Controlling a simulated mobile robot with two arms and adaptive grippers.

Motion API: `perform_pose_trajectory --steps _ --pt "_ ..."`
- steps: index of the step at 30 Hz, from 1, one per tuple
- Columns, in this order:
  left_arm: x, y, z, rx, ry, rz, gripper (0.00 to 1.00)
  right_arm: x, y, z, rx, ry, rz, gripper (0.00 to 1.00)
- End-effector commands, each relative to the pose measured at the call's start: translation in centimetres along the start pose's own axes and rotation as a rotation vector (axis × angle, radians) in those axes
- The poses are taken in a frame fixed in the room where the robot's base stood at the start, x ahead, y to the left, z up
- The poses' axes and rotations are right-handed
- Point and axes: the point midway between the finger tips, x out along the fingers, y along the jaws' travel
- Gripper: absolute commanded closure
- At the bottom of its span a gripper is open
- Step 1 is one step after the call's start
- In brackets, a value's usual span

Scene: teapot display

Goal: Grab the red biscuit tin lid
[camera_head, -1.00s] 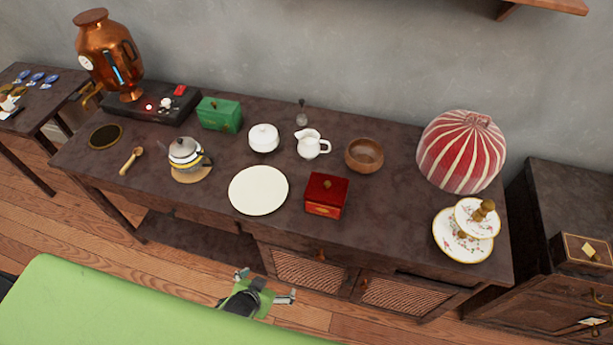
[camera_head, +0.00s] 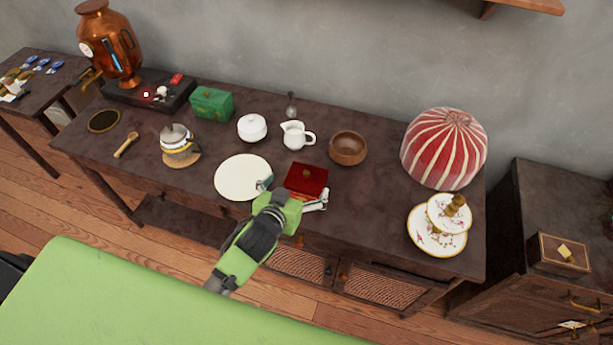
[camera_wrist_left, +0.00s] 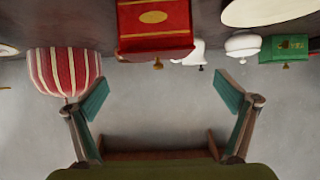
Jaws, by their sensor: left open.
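The red biscuit tin (camera_head: 304,180) stands on the dark sideboard with its red lid (camera_head: 308,177) on and a small brass knob on top. My left gripper (camera_head: 295,196) is open and empty in front of the tin, and hides part of the tin's front. The left wrist view shows the tin upside down at the top (camera_wrist_left: 154,30), with a gold oval label on its front and the knob pointing down. There the tin lies beyond the two spread fingers (camera_wrist_left: 158,96), not between them. My right gripper is not in view.
A white plate (camera_head: 234,177) lies just left of the tin, close to the gripper's left finger. A wooden bowl (camera_head: 348,150), white jug (camera_head: 294,135) and white lidded bowl (camera_head: 252,128) stand behind. A tiered stand (camera_head: 424,238) is at the right. Bare tabletop lies right of the tin.

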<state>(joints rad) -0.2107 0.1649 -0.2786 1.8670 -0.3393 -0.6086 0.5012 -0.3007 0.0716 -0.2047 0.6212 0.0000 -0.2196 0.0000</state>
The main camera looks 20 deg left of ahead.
Motion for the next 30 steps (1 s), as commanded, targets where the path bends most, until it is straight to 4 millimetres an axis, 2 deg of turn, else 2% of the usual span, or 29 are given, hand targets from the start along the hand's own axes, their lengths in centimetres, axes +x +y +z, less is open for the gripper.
perform_pose_trajectory --steps 8,18,27,28,30 --pt "1.8 0.1 -0.1 0.000 -0.001 0.000 0.03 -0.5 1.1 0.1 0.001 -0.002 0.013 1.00" --pt "5.8 0.4 0.1 0.000 -0.001 0.001 0.03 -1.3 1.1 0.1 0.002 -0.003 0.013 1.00" --pt "6.2 0.4 0.2 0.000 -0.001 0.001 0.03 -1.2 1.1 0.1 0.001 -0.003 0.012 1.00" --pt "6.2 0.4 0.2 0.000 -0.001 0.001 0.05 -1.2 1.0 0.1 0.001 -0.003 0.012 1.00" --pt "6.2 0.4 0.2 0.000 -0.001 0.001 0.24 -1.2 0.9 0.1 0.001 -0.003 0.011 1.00"
